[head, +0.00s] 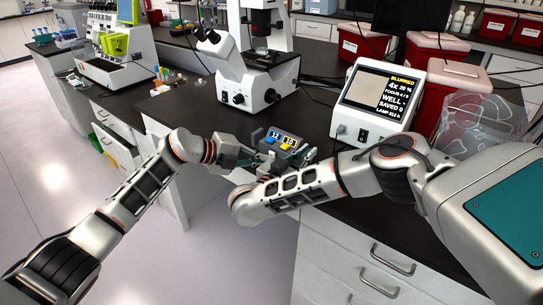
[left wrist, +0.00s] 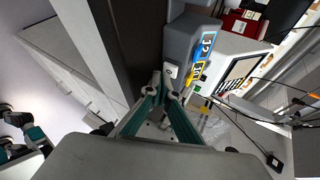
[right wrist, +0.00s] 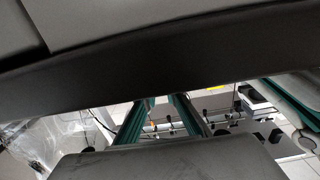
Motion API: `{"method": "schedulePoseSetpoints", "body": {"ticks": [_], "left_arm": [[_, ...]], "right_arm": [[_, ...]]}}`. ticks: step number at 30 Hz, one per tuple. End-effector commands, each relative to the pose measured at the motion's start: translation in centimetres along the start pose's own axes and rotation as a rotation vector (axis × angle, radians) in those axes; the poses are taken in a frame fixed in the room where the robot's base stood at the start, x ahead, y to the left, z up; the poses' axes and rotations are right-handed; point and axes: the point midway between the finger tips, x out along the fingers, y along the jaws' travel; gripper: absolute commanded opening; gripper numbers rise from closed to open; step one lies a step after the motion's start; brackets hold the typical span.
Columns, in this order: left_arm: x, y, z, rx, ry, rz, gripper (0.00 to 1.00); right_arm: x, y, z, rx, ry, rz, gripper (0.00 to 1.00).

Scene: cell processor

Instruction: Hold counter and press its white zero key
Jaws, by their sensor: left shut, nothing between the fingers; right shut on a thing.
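The counter (head: 284,143) is a small blue-grey box with two number windows, reading about 12 and 10, with a blue key and a yellow key. My right gripper (head: 297,157) is shut on it at the right, above the dark bench. In the right wrist view a dark surface fills the top and hides the grip. My left gripper (head: 258,155) is shut and empty close to the counter's left side. In the left wrist view its fingertips (left wrist: 163,82) are beside the counter (left wrist: 185,42), near a small pale spot, perhaps the white key; contact cannot be told.
A microscope (head: 255,65) stands behind the counter on the bench. A screen box (head: 375,103) showing "BLURRED" stands to the right, with red bins (head: 452,75) beyond. The bench's front edge and drawers (head: 350,255) lie below my right arm.

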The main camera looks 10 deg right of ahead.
Motion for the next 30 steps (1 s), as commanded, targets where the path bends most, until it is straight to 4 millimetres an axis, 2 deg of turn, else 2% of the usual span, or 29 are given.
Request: {"method": "schedulePoseSetpoints", "body": {"ticks": [30], "left_arm": [[0.71, -0.34, 0.37, 0.000, 0.000, 0.000, 0.00]], "right_arm": [[-0.04, 0.02, 0.09, -0.001, -0.002, 0.000, 0.00]]}}
